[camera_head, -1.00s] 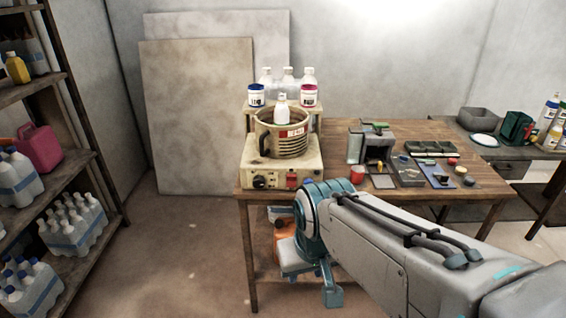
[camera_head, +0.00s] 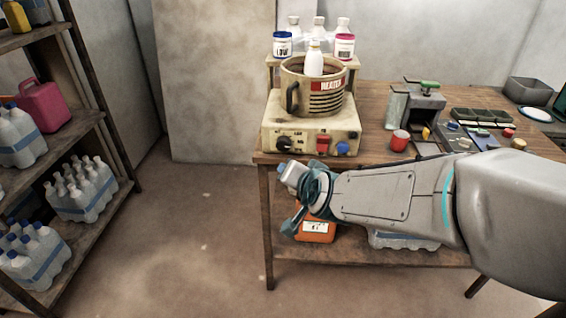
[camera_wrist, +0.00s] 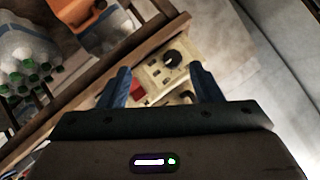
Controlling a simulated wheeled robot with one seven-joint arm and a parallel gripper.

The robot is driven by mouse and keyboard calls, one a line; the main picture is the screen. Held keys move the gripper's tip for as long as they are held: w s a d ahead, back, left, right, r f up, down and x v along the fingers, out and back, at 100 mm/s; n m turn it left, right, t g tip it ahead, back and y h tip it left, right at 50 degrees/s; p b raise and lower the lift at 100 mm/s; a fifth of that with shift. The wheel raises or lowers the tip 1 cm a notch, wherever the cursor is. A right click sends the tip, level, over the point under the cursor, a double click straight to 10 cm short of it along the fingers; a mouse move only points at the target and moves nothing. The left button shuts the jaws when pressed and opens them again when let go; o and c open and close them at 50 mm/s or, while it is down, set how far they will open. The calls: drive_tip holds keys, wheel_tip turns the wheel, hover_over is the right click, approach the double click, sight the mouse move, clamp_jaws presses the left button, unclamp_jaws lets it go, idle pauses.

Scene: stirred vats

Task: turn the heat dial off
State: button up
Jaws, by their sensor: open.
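A cream heater box (camera_head: 270,135) stands at the left end of the wooden table, with a large vat (camera_head: 330,103) on top. Its front has a black dial (camera_head: 285,143) at left, a red switch (camera_head: 323,145) and a blue knob (camera_head: 343,148) at right. The dial's markings are too small to read. My gripper (camera_head: 290,200) is open and empty, in front of and below the box. In the wrist view, the black dial (camera_wrist: 172,58) shows just beyond the gap between my fingertips (camera_wrist: 160,70), apart from them. The red switch (camera_wrist: 137,92) shows near the left finger.
A white bottle (camera_head: 314,60) stands in the vat. Jars and bottles stand on a small shelf behind. A red cup (camera_head: 400,140) and several small items lie to the right. An orange container (camera_head: 316,231) sits on the lower shelf. The floor at left is clear, up to a bottle rack (camera_head: 95,130).

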sight(283, 147)
drive_tip(key=w+a+f+m+t+h+b, duration=0.2)
drive_tip(key=a+f+m+t+h+b, duration=0.25)
drive_tip(key=t+b, duration=0.3)
drive_tip(key=shift+m+g, duration=0.25)
drive_tip(key=shift+m, duration=0.1)
drive_tip(key=w+b, duration=0.1)
drive_tip(key=w, duration=0.8)
drive_tip(key=w+b, duration=0.1)
drive_tip(key=w, duration=0.4)
drive_tip(key=shift+d+b, duration=0.25)
drive_tip(key=shift+b, duration=0.1)
drive_tip(key=c, duration=1)
